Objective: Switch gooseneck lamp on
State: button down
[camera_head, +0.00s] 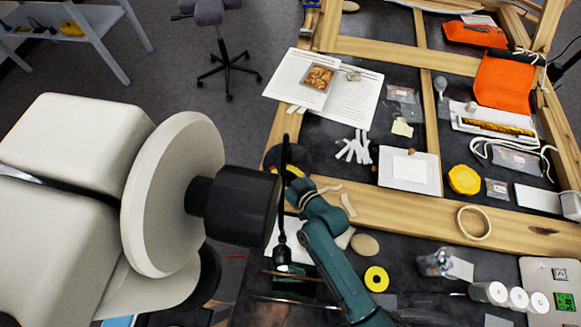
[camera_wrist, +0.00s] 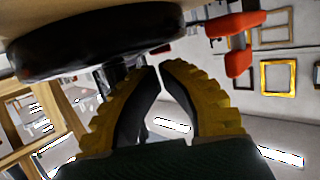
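A slim black stem (camera_head: 284,215), which looks like the gooseneck lamp's neck, runs down to a small dark head with a pale bright spot (camera_head: 283,268) near the bench. I cannot tell from this whether the lamp is lit. My gripper (camera_head: 291,172) has yellow fingers with black pads. It is beside the stem's upper part and partly hidden. In the wrist view, its fingertips (camera_wrist: 160,68) are together or nearly so, with nothing seen between them. A large black disc (camera_wrist: 100,45) is close above the fingers; I cannot tell what it belongs to. No switch is discernible.
A large cream body with a disc (camera_head: 170,190) and black cylinder (camera_head: 240,205) fills the left. A wooden frame (camera_head: 420,215) lies on the dark bench with papers (camera_head: 330,90), a yellow pot (camera_head: 464,179) and tape roll (camera_head: 376,279). Open floor lies around the stool (camera_head: 228,68).

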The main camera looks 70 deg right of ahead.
jog(key=r, duration=0.1)
jog(key=r+p, duration=0.1)
jog(key=s+r+p, duration=0.1)
jog(key=r, duration=0.1)
jog(key=shift+a, duration=0.25)
jog(key=s+a+b, duration=0.1)
jog(key=s, duration=0.1)
jog(key=s+a, duration=0.2)
jog(key=s+a+b, duration=0.1)
jog(key=s+a, duration=0.1)
jog(key=s, duration=0.1)
jog(key=shift+b, duration=0.35)
jog(key=shift+s+a+r, duration=0.1)
jog(key=shift+s+r, duration=0.15)
